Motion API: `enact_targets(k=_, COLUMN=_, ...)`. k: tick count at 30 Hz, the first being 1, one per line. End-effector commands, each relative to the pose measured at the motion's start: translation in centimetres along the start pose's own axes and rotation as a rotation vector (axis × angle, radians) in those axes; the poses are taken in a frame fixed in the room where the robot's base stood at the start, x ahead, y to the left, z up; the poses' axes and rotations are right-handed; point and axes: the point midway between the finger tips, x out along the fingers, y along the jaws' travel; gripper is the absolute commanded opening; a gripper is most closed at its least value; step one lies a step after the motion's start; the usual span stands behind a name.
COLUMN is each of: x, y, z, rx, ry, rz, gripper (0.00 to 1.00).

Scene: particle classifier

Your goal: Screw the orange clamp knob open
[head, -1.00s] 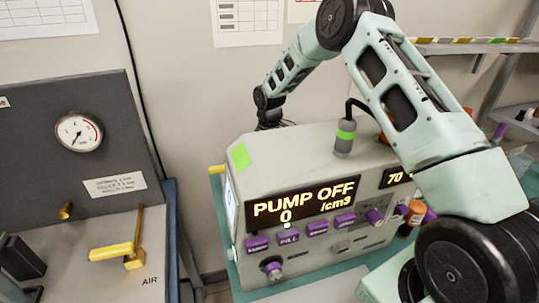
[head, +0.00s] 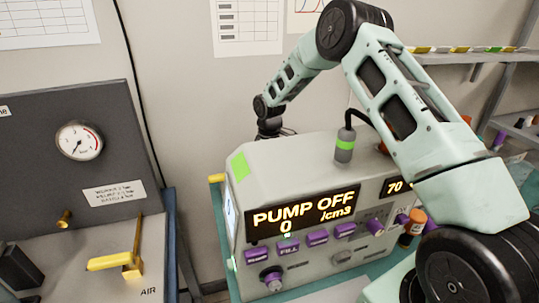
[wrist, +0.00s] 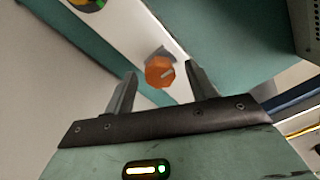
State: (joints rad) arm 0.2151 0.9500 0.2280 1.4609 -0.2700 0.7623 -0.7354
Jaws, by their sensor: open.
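The orange clamp knob (wrist: 160,71) shows in the wrist view, on a pale strip with a grey fitting behind it. My gripper (wrist: 162,75) is open, with one dark finger on each side of the knob. Gaps show between the knob and both fingers. I cannot tell how deep the knob sits between them. In the head view my arm reaches over the grey pump machine, and my gripper is hidden behind it. The knob cannot be made out there.
The machine's front (head: 330,215) has a display reading "PUMP OFF", with purple buttons. A cylinder with a green band (head: 345,145) stands on its top, near my arm. A dark gauge panel (head: 60,180) with a yellow handle (head: 112,262) is at the left.

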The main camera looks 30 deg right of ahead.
Motion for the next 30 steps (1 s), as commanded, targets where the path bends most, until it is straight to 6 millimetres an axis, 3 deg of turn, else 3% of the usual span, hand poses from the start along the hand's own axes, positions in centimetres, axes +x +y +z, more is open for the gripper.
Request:
enact_targets(k=5, x=-2.1, y=0.1, z=0.0, rx=0.001, ry=0.003, rz=0.004, gripper=0.56)
enact_targets(k=21, x=-14.1, y=0.1, z=0.0, rx=0.000, ry=0.002, rz=0.003, gripper=0.56)
enact_targets(k=30, x=-17.1, y=0.0, z=0.0, rx=-0.001, ry=0.001, rz=0.001, gripper=0.56)
